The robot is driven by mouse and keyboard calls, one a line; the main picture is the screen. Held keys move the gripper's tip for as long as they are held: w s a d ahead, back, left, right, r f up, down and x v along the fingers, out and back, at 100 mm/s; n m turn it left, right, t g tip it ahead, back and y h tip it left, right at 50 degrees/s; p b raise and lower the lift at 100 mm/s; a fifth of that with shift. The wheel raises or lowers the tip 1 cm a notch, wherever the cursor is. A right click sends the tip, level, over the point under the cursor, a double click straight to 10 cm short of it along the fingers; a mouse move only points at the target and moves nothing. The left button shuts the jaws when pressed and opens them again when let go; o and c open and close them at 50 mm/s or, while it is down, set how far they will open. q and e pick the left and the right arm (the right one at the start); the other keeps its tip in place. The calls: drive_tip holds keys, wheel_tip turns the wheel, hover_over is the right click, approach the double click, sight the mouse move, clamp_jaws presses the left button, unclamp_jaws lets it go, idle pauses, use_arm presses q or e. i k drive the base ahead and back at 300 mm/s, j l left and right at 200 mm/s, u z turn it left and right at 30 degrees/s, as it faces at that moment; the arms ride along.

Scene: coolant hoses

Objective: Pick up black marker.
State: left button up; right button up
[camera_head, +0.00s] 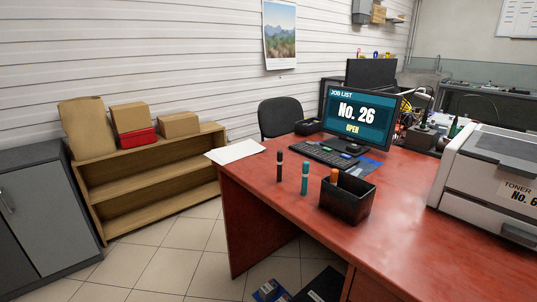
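A black marker (280,166) stands upright on the red desk (425,230), near its left edge. A teal marker (305,178) stands upright a little to its right, apart from it. A black open box (347,203) sits to the right of both, with an orange-topped item (334,176) sticking up from it. Neither of my grippers is in view.
A monitor (357,115) and keyboard (326,153) stand behind the markers. White paper (235,152) lies at the desk's left corner. A printer (490,180) stands at the right. The desk between box and printer is clear. A wooden shelf (150,185) stands left.

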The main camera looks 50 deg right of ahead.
sight(280, 153)
drive_tip(key=i+z, duration=0.15)
drive_tip(key=i, duration=0.3)
drive_tip(key=i+j+z, duration=0.15)
drive_tip(key=i, duration=0.3)
drive_tip(key=i+j+z, duration=0.1)
drive_tip(key=i, duration=0.35)
drive_tip(key=i+z, duration=0.15)
drive_tip(key=z, duration=0.3)
drive_tip(key=i+j+z, duration=0.1)
drive_tip(key=z, duration=0.3)
drive_tip(key=i+j+z, duration=0.15)
drive_tip(key=z, duration=0.3)
drive_tip(key=i+j+z, duration=0.15)
drive_tip(key=z, duration=0.3)
drive_tip(key=i+j+z, duration=0.1)
drive_tip(key=z, duration=0.35)
drive_tip(key=j+z, duration=0.2)
drive_tip(key=z, duration=0.2)
drive_tip(key=i+j+z, duration=0.1)
drive_tip(key=z, duration=0.35)
drive_tip(key=j+z, duration=0.3)
drive_tip(key=z, duration=0.15)
drive_tip(key=j+z, duration=0.2)
drive_tip(key=z, duration=0.2)
